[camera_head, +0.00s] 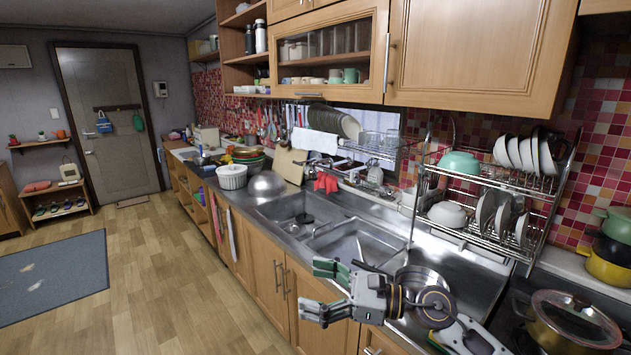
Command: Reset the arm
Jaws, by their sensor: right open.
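My right gripper (322,290) is at the lower middle of the head view, in front of the counter's front edge near the sink. Its two fingers point left and stand apart, with nothing between them. My right arm comes in from the bottom right, over the counter. My left gripper and left arm are not in view. The utensil rail (290,115) runs along the tiled wall at the back, with utensils hanging from it.
A double sink (352,243) lies just behind my gripper. A metal pan (424,280) sits close beside my right wrist. A dish rack (490,180) with plates and bowls stands at the right. A lidded pot (570,325) is at lower right. The wooden floor at left is open.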

